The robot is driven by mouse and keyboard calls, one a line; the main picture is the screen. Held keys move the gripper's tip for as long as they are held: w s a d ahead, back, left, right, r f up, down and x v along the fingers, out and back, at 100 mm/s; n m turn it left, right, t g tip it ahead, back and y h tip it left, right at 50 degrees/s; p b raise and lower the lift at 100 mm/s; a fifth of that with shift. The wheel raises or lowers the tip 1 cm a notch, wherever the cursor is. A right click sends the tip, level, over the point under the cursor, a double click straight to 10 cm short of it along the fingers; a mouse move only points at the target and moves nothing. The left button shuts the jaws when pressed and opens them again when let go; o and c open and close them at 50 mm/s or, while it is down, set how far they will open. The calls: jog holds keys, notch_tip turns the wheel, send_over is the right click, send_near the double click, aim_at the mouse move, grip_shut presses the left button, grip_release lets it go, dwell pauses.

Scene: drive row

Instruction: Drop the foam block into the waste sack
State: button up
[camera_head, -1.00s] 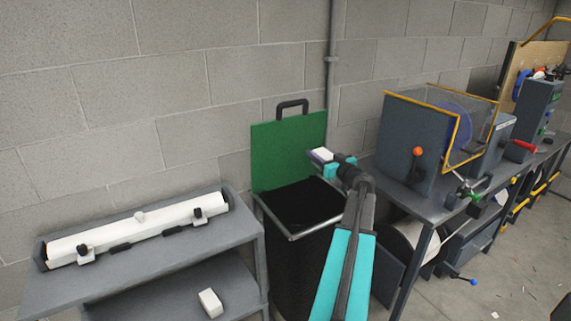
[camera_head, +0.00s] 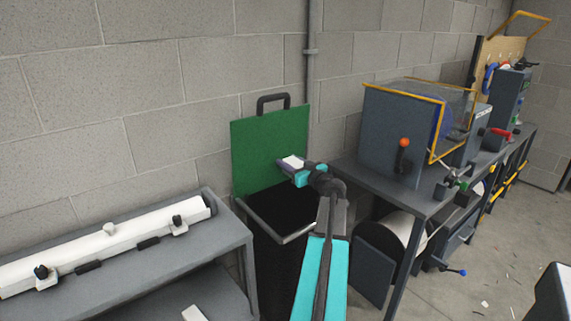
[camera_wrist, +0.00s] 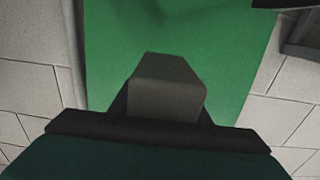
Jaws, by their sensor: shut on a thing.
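My gripper (camera_head: 290,166) is shut on the foam block (camera_head: 293,161), a small pale block showing at the jaw tips. In the wrist view the foam block (camera_wrist: 167,85) looks grey and sticks out ahead of the dark jaws, with green behind it. The waste sack (camera_head: 285,212) is black and open at the top, in a metal frame with a raised green lid (camera_head: 268,145) behind it. In the head view my gripper is above the sack's opening, in front of the lid. My arm hides part of the sack's right side.
A grey shelf unit (camera_head: 200,240) with a long white roll (camera_head: 100,238) stands at the left; another white block (camera_head: 194,313) lies on its lower shelf. A workbench (camera_head: 400,195) with a guarded machine (camera_head: 395,135) stands close to the right. A block wall is behind.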

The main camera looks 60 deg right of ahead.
aim_at(288, 175)
jog(key=shift+w+a+f, duration=0.1)
jog(key=shift+w+a, duration=0.05)
jog(key=shift+w, duration=0.05)
jog(key=shift+f, duration=0.15)
jog(key=shift+f+p, duration=1)
jog(key=shift+f, duration=1.8)
jog(key=o, duration=1.1)
jog(key=shift+r, duration=0.2)
